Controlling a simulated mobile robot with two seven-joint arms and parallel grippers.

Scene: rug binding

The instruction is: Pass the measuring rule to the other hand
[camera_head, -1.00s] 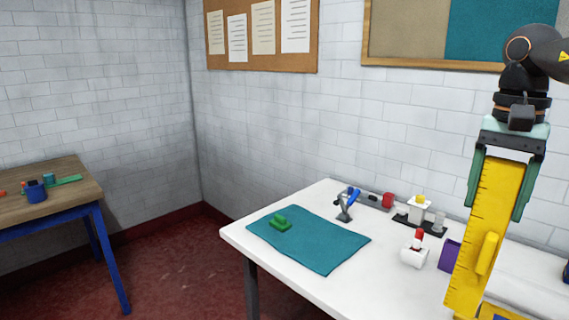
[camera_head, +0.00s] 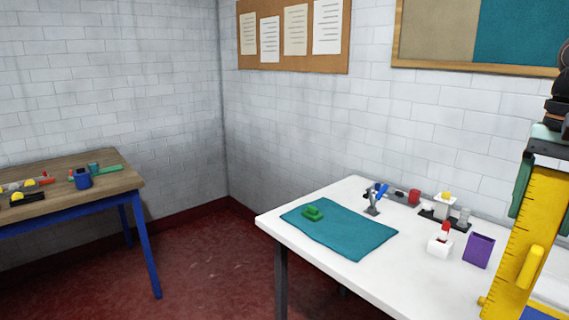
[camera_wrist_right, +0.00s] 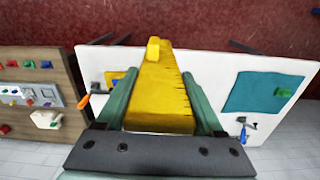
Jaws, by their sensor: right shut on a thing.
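The measuring rule is a long yellow rule (camera_head: 528,238) with black graduation marks and a raised yellow handle block on its face. It hangs nearly upright at the right edge in the head view. My right gripper (camera_head: 540,212), with green fingers, is shut on its upper end. In the right wrist view the rule (camera_wrist_right: 160,88) stretches away from between the fingers of the right gripper (camera_wrist_right: 163,105). The head view's right edge cuts off part of the right gripper. My left gripper is in neither view.
A white table (camera_head: 335,269) bears a teal mat (camera_head: 345,235) with a green piece (camera_head: 312,214), a blue-handled tool (camera_head: 374,200), a white holder (camera_head: 440,244) and a purple box (camera_head: 479,250). A wooden table (camera_head: 45,202) with small items stands left. Red floor (camera_head: 215,260) lies between the tables.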

